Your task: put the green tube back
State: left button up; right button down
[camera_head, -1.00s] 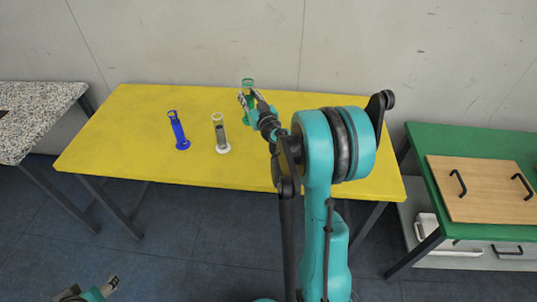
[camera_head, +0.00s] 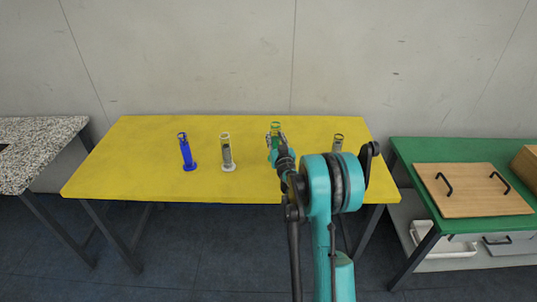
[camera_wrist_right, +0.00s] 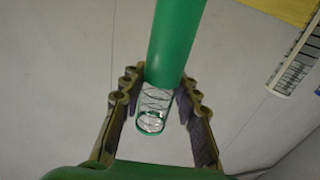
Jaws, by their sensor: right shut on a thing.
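The green tube (camera_head: 275,127) stands out above my right gripper (camera_head: 277,142) at the back of the yellow table (camera_head: 130,165). Its lower part is hidden behind my gripper and arm, so I cannot tell whether it touches the table. In the right wrist view, the green tube (camera_wrist_right: 177,40) runs between the two fingers of my right gripper (camera_wrist_right: 160,85), which is shut on it. Its clear, patterned end shows between the fingers. My left gripper is out of view.
A blue tube (camera_head: 186,152) and a clear-and-grey tube (camera_head: 226,152) stand upright at left. Another tube (camera_head: 338,142) stands to the right, close to my arm. A green side table (camera_head: 420,205) carries a wooden board (camera_head: 472,190).

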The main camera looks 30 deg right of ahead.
notch_tip(320, 180, down, 6)
jog(key=w+a+b, duration=0.2)
jog(key=shift+w+b, duration=0.25)
jog(key=shift+b, duration=0.15)
jog(key=c, duration=1.1)
grip_release()
jog(key=shift+c, duration=0.2)
